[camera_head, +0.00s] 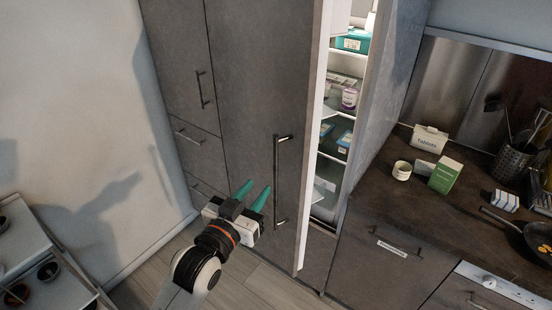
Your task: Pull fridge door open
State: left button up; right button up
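The fridge door (265,90) is a tall dark grey panel with a long vertical bar handle (277,180). It stands ajar, and a lit gap on its right side shows the fridge interior (340,130) with white shelves and packages. My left gripper (256,192) has teal fingers that are spread apart with nothing between them. It is just left of the lower part of the handle in the view; I cannot tell if it touches the door. My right gripper is not in view.
A dark counter (405,215) on the right holds a green box (445,175), a white tub (401,170) and a pan (538,238). Grey cabinets (180,60) stand left of the door. A shelf unit (30,240) is at lower left. Bare floor (250,285) lies in front.

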aim_at(274, 167)
pick_arm(q)
jog(key=p+x, duration=0.2)
jog(key=x, duration=0.8)
jog(key=shift+w, duration=0.25)
grip_shut()
